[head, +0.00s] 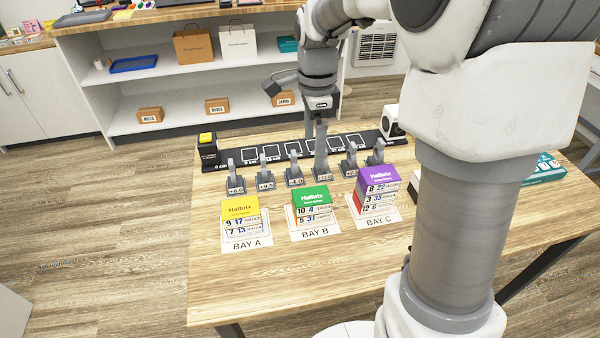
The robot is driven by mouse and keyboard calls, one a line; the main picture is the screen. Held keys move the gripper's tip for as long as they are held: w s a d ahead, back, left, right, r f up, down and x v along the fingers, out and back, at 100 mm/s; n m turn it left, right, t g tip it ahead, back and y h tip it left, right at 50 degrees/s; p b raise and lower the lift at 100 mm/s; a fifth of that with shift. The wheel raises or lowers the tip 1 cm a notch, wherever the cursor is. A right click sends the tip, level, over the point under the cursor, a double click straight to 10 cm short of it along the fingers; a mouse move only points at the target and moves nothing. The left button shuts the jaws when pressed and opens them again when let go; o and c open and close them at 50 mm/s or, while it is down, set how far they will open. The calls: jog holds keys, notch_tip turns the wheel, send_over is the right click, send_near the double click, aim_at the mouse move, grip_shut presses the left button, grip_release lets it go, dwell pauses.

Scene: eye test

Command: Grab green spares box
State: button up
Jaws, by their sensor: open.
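A green box (311,195) marked "Halbrix" tops the stack on the mat labelled BAY B (317,233). White number labels show on the front below its green top; the lower part of the stack is too small to sort into separate boxes. My gripper (316,145) is above and behind this stack, pointing down near the row of grey stands. It is open, and I see nothing held. The gap between its fingers is hard to make out.
A yellow-topped stack (239,208) stands on BAY A, left, and a purple-topped stack (378,181) on BAY C, right. Numbered grey stands (235,183) and a black marked strip (233,156) lie behind. A teal box (545,170) is at right. The table's front left (240,285) is clear.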

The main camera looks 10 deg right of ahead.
aim_at(312, 195)
notch_tip(312, 195, down, 17)
jog(key=b, duration=0.4)
jog(key=shift+w+f, duration=0.15)
jog(key=c, duration=1.4)
